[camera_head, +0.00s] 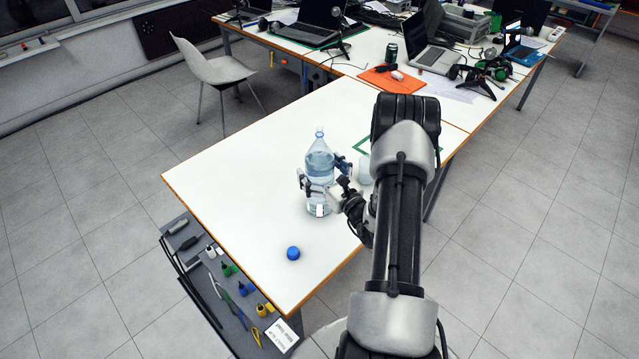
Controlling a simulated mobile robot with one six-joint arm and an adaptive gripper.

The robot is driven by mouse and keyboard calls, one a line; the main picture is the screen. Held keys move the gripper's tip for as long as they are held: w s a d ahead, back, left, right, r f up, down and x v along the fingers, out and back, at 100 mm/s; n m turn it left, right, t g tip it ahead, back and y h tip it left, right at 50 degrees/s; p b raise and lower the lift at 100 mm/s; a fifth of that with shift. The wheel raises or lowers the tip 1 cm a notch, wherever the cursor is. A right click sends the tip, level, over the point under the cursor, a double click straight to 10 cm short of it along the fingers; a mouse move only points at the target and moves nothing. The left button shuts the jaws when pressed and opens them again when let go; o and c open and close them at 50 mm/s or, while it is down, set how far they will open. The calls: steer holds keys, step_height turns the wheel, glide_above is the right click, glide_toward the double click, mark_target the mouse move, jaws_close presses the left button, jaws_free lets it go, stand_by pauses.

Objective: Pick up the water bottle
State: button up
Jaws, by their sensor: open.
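A clear water bottle (319,163) with a blue cap stands upright on the white table (230,190). My gripper (321,178) is open, with one finger on each side of the bottle around its middle. I cannot tell whether the fingers touch it. The lower part of the bottle is partly hidden by my gripper.
A blue cap-like object (293,253) lies nearer on the table. A white cup-like object (363,170) stands right of the bottle, partly hidden by my arm. Laptops and a dark green can (391,53) are farther back. The table's left side is clear.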

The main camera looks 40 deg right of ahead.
steer(key=shift+c, duration=0.2)
steer(key=c, duration=2.1)
steer(key=shift+r, duration=0.2)
jaws_close()
